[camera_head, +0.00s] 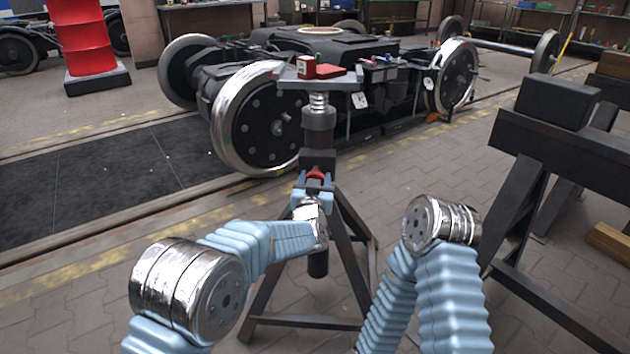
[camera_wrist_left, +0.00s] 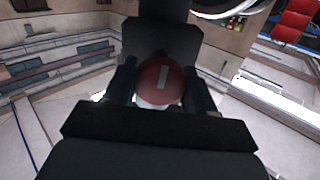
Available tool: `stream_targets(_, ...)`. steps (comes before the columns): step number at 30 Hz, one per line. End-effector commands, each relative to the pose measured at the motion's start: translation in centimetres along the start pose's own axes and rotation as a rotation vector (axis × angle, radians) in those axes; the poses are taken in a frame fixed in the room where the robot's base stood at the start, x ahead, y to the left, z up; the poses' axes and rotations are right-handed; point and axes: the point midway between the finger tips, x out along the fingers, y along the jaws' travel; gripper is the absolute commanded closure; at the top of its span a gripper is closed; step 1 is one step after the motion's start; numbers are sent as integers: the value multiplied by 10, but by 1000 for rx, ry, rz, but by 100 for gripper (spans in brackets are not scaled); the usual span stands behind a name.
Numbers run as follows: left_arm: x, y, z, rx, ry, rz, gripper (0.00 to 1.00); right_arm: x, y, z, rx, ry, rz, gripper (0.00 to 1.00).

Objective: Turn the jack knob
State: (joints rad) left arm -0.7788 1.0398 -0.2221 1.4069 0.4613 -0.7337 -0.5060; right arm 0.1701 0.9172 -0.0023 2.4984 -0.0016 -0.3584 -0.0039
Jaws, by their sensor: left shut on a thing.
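The jack (camera_head: 318,130) stands upright on a dark tripod frame in the middle of the head view, with a threaded screw under its top plate. Its red knob (camera_head: 316,175) sits on the front of the column. My left gripper (camera_head: 314,183) is at the knob, its fingers shut on it from both sides. In the left wrist view the round red knob (camera_wrist_left: 160,82) with a pale bar mark sits between the two dark fingers (camera_wrist_left: 162,95). My right arm shows at the lower right of the head view, but its gripper is not visible.
The bogie (camera_head: 330,60) with shiny wheels stands on rails behind the jack. A red and a white-red box (camera_head: 307,67) rest on the jack's top plate (camera_head: 340,82). A dark trestle (camera_head: 540,150) stands at right. Paved floor (camera_head: 440,170) lies open between trestle and jack.

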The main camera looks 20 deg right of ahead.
Motion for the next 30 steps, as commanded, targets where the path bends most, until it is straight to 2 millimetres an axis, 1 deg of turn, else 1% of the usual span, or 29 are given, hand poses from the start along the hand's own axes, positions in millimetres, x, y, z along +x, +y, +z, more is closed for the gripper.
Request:
stream_targets(1, -1, 1, 4, 1, -8, 2, 75, 0, 0, 0, 0, 0, 0, 57)
stream_targets(4, -1, 1, 4, 1, -9, 2, 75, 0, 0, 0, 0, 0, 0, 57)
stream_targets(5, -1, 1, 5, 0, -9, 2, 43, 0, 0, 0, 0, 0, 0, 57)
stream_targets(9, 0, 1, 3, 0, -6, 1, 22, 0, 0, 0, 0, 0, 0, 57)
stream_targets(10, 0, 1, 3, -1, -6, 1, 21, 0, 0, 0, 0, 0, 0, 57)
stream_targets(17, 0, 0, 2, -1, -3, 1, 21, 0, 0, 0, 0, 0, 0, 57)
stream_targets(20, -4, 0, 1, -2, -2, 1, 21, 1, 0, 0, 0, 0, 0, 57)
stream_targets(23, -16, 1, 1, -2, -3, 1, 21, 2, 0, 0, 0, 0, 0, 57)
stream_targets(26, -35, 1, 1, -2, -3, 2, 21, 3, 1, 0, 0, -1, -1, 57)
stream_targets(30, -71, 1, 1, -1, -3, 2, 21, 5, 1, 0, 0, -1, -1, 57)
